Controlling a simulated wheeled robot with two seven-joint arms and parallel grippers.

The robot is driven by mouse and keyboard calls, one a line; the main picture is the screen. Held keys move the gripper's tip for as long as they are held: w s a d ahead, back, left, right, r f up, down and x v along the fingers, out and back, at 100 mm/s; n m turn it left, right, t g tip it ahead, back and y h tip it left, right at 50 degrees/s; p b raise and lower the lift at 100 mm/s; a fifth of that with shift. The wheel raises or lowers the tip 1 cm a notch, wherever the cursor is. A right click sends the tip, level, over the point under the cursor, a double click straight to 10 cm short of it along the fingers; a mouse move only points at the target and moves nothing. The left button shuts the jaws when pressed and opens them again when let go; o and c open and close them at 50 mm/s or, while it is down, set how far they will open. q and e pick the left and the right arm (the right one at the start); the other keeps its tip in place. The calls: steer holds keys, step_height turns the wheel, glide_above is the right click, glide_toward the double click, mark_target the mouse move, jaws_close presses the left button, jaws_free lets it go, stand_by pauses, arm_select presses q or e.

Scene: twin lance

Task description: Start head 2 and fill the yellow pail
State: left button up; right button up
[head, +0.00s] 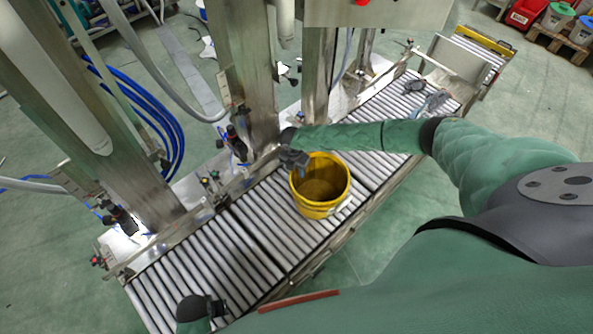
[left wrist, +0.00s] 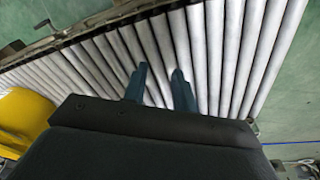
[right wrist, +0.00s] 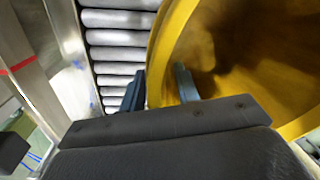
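The yellow pail (head: 312,211) stands upright and open-topped on the roller conveyor (head: 222,252), in front of a steel column. Its inside looks brownish; I cannot tell whether anything is in it. My right gripper (head: 296,158) is at the pail's back left rim. In the right wrist view the rim passes between its fingers (right wrist: 160,88), one inside the pail and one outside, with a gap showing. My left gripper (left wrist: 160,85) is open and empty above the rollers; in the head view its dark wrist shows at lower left. Which column is head 2 is not readable.
Two steel columns (head: 243,75) with valves and blue hoses (head: 168,125) line the conveyor's back side. A grey box-like guard (head: 452,62) stands at its far right. Rollers left of the pail are free. Coloured tubs (head: 557,17) stand far off at top right.

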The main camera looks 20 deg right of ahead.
steer(key=shift+r, duration=0.15)
